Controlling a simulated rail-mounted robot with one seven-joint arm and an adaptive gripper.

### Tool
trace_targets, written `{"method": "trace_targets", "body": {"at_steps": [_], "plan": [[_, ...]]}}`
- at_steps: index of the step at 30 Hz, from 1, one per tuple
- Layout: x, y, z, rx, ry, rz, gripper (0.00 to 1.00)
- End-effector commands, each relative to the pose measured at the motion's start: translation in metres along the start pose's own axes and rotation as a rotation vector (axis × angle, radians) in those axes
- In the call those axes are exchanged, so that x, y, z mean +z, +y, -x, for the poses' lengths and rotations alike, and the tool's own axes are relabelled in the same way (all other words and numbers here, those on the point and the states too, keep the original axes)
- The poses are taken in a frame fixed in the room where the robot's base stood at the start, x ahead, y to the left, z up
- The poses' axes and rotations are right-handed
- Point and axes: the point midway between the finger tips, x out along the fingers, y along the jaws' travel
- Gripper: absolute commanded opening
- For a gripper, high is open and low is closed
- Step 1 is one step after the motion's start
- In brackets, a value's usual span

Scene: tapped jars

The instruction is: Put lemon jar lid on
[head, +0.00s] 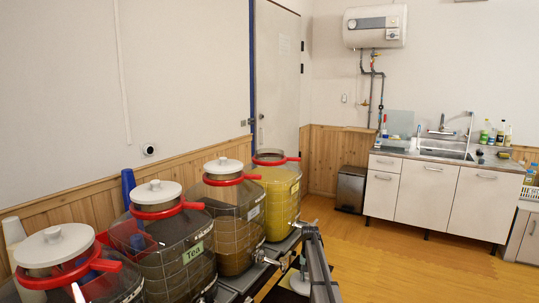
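Several large clear jars with red collars stand in a row on the left. The farthest jar (280,204) holds yellow liquid and looks like the lemon jar. Its red-rimmed mouth (269,158) is open, with no lid on it. A white round thing (299,283), perhaps the loose lid, shows low in the picture right of the jars, partly hidden behind a grey bar that may be part of my arm. I cannot make out my gripper's fingers in this view.
The nearer jars wear white knobbed lids (156,191); one is labelled Tea (193,252). Metal taps (267,257) stick out from the jars' right side. Blue cups (129,184) stand behind the jars. The wooden floor (400,265) on the right is clear, before a sink counter (395,155).

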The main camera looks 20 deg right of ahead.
Motion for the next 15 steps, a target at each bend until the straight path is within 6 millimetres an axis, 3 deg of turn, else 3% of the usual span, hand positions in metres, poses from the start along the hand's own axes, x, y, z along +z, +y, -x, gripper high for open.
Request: {"method": "trace_targets", "body": {"at_steps": [15], "plan": [[0.000,0.000,0.014,0.000,0.001,0.000,0.00]]}}
